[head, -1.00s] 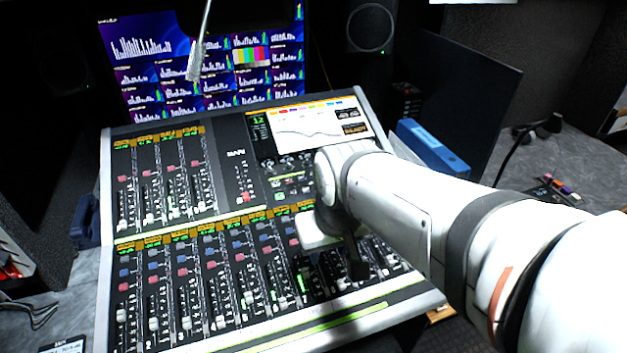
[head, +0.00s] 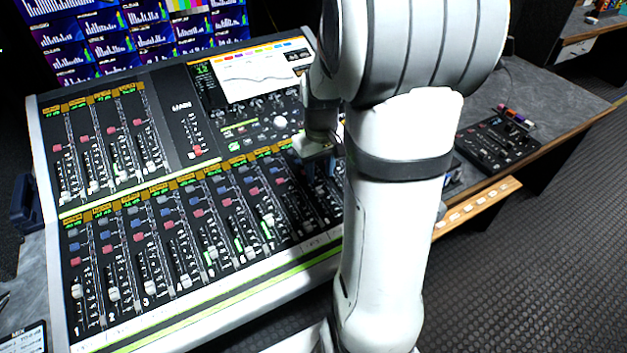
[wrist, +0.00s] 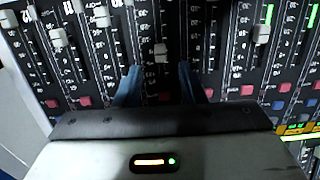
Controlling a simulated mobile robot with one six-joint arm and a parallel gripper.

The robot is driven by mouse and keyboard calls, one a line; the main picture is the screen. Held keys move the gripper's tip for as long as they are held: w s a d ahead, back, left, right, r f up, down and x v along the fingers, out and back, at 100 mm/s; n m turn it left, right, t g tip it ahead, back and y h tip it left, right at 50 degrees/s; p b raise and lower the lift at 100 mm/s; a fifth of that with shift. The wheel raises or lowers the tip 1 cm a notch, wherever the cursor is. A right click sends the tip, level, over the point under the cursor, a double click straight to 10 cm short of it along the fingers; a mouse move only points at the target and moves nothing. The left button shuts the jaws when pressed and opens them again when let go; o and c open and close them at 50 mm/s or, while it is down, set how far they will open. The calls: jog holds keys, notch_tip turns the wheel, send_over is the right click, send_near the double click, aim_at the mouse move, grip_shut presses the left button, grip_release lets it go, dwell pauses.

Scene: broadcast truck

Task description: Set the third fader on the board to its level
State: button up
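The mixing board (head: 185,318) fills the left and middle of the head view, with a shorter upper fader row and a longer lower one. The fader cap above the printed 3 (head: 149,286) sits low in its slot in the lower row. My gripper (head: 323,172) is over the right end of that lower row, well right of the 3.
Screens (head: 120,35) stand behind the board. A small black control panel (head: 497,143) lies on the desk at right. In the wrist view, other fader caps (wrist: 58,38) stand close on the left and another (wrist: 262,34) at right. My arm hides the board's right end.

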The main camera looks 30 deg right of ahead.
aim_at(319, 189)
notch_tip(319, 189, down, 5)
jog(key=shift+f, duration=0.2)
grip_shut()
dwell(0.4)
